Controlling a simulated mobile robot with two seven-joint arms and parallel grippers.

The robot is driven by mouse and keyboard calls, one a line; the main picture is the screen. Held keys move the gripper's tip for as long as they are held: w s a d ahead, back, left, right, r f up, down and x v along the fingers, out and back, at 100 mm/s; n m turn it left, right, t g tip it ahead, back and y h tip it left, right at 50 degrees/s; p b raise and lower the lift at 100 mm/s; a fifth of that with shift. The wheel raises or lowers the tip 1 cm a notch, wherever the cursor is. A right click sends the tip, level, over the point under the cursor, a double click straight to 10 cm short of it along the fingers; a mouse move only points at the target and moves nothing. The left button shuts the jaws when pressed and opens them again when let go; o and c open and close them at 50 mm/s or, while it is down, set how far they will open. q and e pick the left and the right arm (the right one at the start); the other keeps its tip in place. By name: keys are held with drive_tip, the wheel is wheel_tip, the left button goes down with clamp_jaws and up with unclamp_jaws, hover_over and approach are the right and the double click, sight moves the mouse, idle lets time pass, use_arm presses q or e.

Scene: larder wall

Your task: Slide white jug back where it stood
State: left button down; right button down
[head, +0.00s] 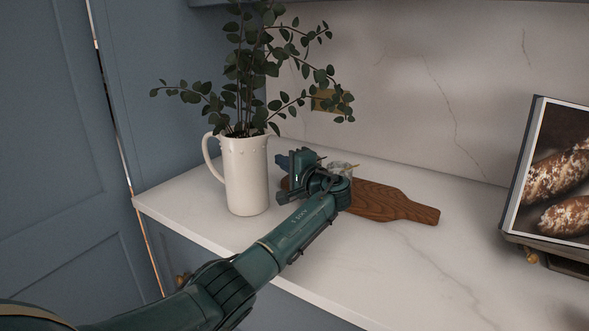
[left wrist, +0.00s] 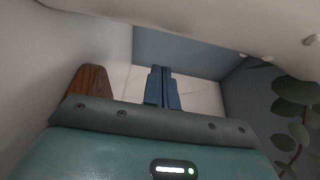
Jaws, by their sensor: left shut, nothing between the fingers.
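The white jug (head: 246,180) stands upright on the left part of the counter, with leafy green stems (head: 250,70) in it and its handle to the left. In the left wrist view, a pale curved surface along the top looks like the jug (left wrist: 235,18). My left gripper (head: 281,162) is just right of the jug, low over the counter. Its blue fingers (left wrist: 162,88) are shut together and empty. I cannot tell whether the gripper touches the jug. My right gripper is not in view.
The white counter (head: 390,262) holds a wooden board (head: 385,203) behind and right of my left gripper. A small glass-like item (head: 342,168) is partly hidden behind the gripper. A framed bread picture (head: 560,170) stands at right. The counter's front centre is clear.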

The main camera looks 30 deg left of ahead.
use_arm(q)
drive_tip(key=shift+s+a, duration=0.15)
drive_tip(key=shift+s, duration=0.2)
drive_tip(key=shift+s+a+p, duration=0.15)
drive_tip(key=shift+s+p, duration=0.6)
drive_tip(key=shift+s, duration=0.85)
